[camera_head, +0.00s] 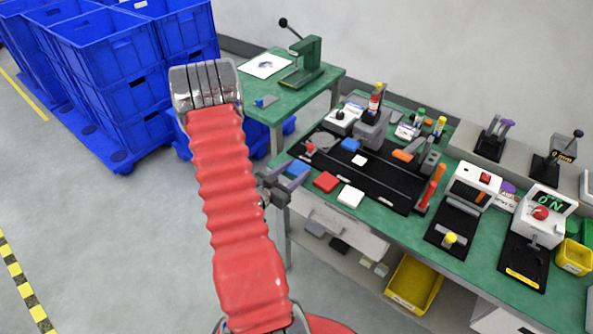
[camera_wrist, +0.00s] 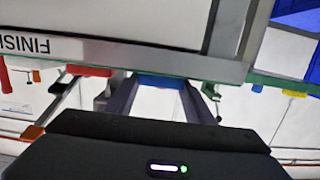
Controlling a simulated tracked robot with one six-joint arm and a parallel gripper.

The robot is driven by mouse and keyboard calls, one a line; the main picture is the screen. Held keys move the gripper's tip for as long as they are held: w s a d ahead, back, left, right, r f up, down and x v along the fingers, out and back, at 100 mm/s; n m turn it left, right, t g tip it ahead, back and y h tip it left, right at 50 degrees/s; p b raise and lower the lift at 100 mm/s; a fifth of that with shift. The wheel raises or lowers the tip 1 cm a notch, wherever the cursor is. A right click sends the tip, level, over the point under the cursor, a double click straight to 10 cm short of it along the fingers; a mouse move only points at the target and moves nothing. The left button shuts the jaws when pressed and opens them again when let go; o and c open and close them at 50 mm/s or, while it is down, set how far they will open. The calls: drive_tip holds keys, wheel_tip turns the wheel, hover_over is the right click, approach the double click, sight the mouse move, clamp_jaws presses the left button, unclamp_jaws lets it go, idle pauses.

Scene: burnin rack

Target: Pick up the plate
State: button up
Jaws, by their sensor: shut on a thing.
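A flat blue plate (camera_head: 298,168) shows at the left front edge of the green workbench. It is also in the wrist view (camera_wrist: 163,80), between my two fingers. My gripper (camera_head: 292,180) is at that bench edge, shut on the blue plate. The fingers stand on either side of it in the wrist view (camera_wrist: 160,92). Most of the plate is hidden, and I cannot tell whether it touches the bench. A red plate (camera_head: 325,181) and a white plate (camera_head: 350,197) lie to its right.
The black fixture board (camera_head: 385,183) carries several small blocks and tools. Grey and white test stations (camera_head: 540,215) stand at the right. A yellow bin (camera_head: 413,283) is on the lower shelf. Blue crates (camera_head: 110,60) are stacked at the left. The floor at the lower left is clear.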

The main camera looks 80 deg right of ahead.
sight(294, 171)
drive_tip(key=shift+r, duration=0.15)
wheel_tip(294, 171, up, 10)
idle(0.7)
drive_tip(key=shift+f, duration=0.2)
idle(0.9)
